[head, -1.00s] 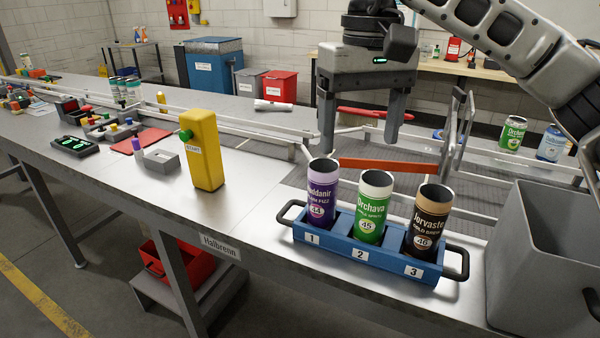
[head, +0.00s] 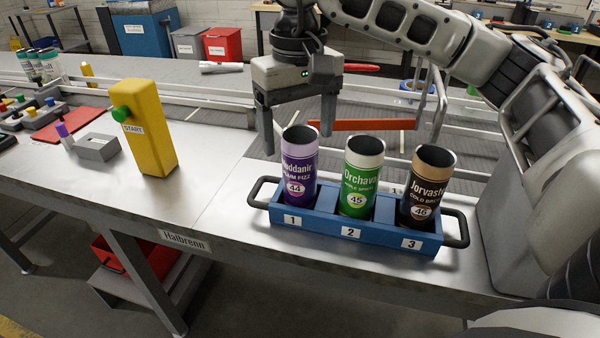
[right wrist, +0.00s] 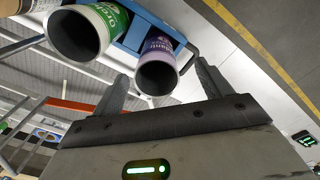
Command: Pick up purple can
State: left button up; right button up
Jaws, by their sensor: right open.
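The purple can (head: 299,170) stands upright in slot 1 of the blue carrier (head: 350,233), its open top facing up. The green can (head: 358,180) is in slot 2 and the black can (head: 423,190) with a tan rim is in slot 3. My right gripper (head: 298,145) is open, pointing down, with its fingers around and just behind the top of the purple can. In the right wrist view the purple can (right wrist: 158,62) shows between the two spread fingers (right wrist: 163,80), with no contact visible. The green can (right wrist: 88,34) is beside it. My left gripper is not in view.
A yellow START post (head: 147,140) with a green button stands left of the carrier. A conveyor with rails and an orange bar (head: 375,125) runs behind the carrier.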

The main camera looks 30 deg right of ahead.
aim_at(300, 154)
jog(key=f, duration=0.3)
jog(key=f+p, duration=0.1)
jog(key=shift+w+d+f, duration=0.15)
jog(key=shift+w+d, duration=0.15)
jog(key=shift+d, duration=0.05)
jog(key=shift+f, duration=0.5)
jog(key=c, duration=1)
